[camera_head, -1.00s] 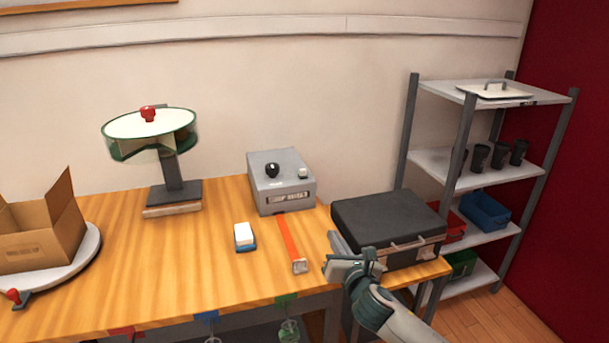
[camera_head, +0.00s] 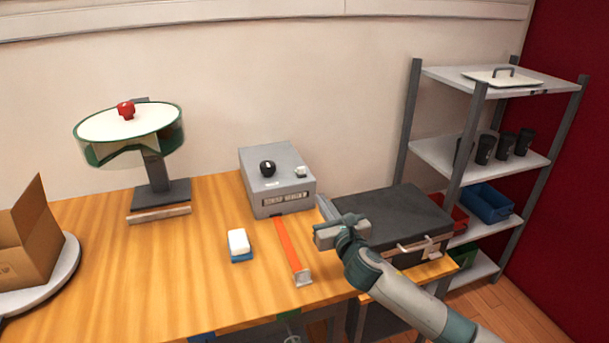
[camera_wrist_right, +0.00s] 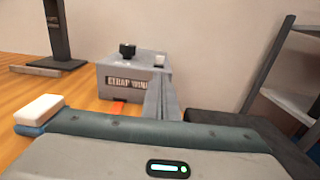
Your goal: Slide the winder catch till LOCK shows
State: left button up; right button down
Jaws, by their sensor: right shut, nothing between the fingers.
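The winder (camera_head: 258,160) is a grey box on the wooden table, with a black knob (camera_head: 267,168) and a small pale knob (camera_head: 300,171) on top. In the right wrist view the winder (camera_wrist_right: 113,75) carries a dark label reading "STRAP WIN...", partly hidden by my fingers. An orange strap (camera_head: 289,246) runs from its front to a metal end piece (camera_head: 303,278). No LOCK word is readable. My right gripper (camera_head: 322,202) is shut and empty, just right of the winder's front and apart from it. My left gripper is not in view.
A black case (camera_head: 395,215) lies right of the winder, behind my right arm. A white and blue block (camera_head: 238,244) sits left of the strap. A round-topped stand (camera_head: 163,192) and a cardboard box (camera_head: 28,240) are further left. A shelf rack (camera_head: 470,160) stands at right.

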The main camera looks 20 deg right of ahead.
aim_at(302, 170)
jog(key=shift+w, duration=0.1)
